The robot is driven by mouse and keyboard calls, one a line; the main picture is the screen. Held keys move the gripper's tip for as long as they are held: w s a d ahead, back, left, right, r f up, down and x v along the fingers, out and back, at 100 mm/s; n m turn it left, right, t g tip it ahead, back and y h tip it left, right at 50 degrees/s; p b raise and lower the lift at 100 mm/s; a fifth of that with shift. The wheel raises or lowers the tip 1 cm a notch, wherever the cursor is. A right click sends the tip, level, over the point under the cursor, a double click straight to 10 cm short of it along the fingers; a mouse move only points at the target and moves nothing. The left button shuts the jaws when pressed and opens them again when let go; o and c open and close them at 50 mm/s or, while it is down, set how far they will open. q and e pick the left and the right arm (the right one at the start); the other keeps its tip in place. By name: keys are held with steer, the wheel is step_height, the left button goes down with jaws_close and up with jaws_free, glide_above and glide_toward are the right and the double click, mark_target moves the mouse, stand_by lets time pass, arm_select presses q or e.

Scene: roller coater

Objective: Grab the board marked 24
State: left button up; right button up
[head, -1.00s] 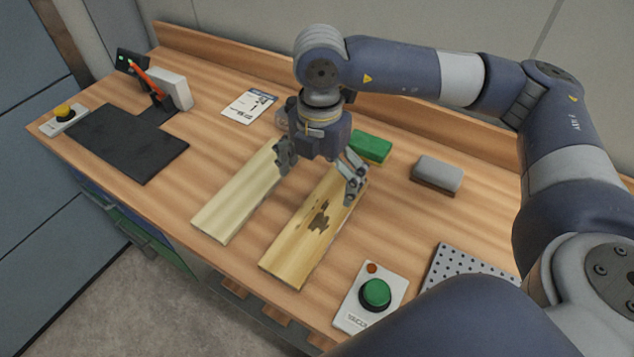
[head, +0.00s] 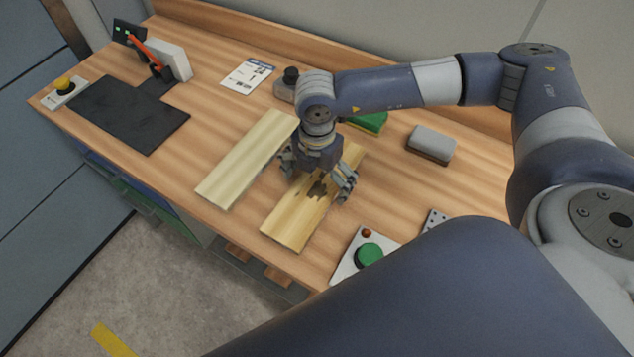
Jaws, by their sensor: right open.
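Two light wooden boards lie side by side on the wooden workbench (head: 215,100). The left board (head: 246,160) is plain and pale. The right board (head: 290,222) is yellower with a dark irregular stain near its middle. No number 24 can be read on either board. My right gripper (head: 318,182) is open and low over the stained board, its fingers spread to either side of it. I cannot tell whether the fingers touch the board. The gripper and wrist hide part of the board's far half. My left gripper is not in view.
A green button box (head: 368,256) stands to the right of the stained board. A grey block (head: 431,145) and a green block (head: 370,122) lie behind. A black mat (head: 128,115), a yellow button box (head: 64,91) and a printed card (head: 248,74) are at left.

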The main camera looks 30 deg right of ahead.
steer(key=c, duration=1.2)
steer(key=shift+c, duration=0.2)
